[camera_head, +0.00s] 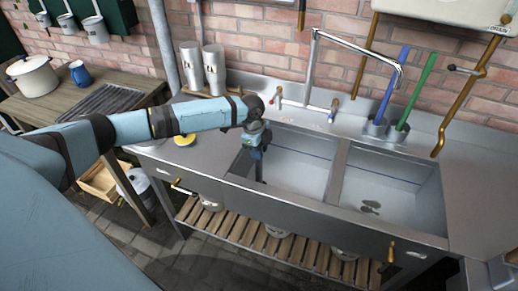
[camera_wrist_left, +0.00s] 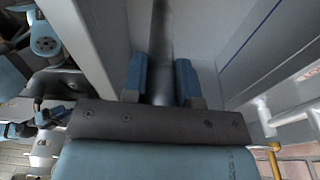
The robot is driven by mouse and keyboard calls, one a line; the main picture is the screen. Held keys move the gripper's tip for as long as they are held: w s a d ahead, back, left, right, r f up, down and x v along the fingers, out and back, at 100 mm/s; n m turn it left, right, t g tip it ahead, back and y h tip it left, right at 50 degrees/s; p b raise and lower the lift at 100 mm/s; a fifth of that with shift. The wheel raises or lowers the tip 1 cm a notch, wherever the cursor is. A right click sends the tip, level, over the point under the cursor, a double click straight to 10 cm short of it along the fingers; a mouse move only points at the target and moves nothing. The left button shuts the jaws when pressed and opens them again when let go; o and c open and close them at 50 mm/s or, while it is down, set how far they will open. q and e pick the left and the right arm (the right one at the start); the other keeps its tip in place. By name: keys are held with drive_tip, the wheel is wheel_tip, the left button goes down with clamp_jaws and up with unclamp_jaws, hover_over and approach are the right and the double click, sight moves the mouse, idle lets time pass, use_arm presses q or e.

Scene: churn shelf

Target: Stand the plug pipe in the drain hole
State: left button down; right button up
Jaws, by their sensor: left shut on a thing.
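My left gripper (camera_head: 257,146) is over the left end of the left sink basin (camera_head: 302,165). It is shut on the plug pipe (camera_head: 259,172), a dark, slim tube that hangs roughly upright below the fingers. In the left wrist view the pipe (camera_wrist_left: 160,50) runs between the two blue fingertips (camera_wrist_left: 161,82). I cannot see the pipe's lower end clearly, nor whether it touches the basin floor. No drain hole shows in the left basin; the arm, the gripper and the front rim hide part of it. A dark drain (camera_head: 370,207) shows in the right basin floor.
A divider (camera_head: 338,172) separates the basins. A tall swivel tap (camera_head: 313,70) stands behind them. Blue (camera_head: 393,82) and green (camera_head: 418,88) handled brushes stand at the back right. Two metal cylinders (camera_head: 214,70) stand at the back left. A yellow-topped item (camera_head: 184,140) lies on the left drainboard.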

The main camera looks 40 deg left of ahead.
use_arm(q)
drive_tip(key=shift+f, duration=0.45)
drive_tip(key=c, duration=0.8)
unclamp_jaws()
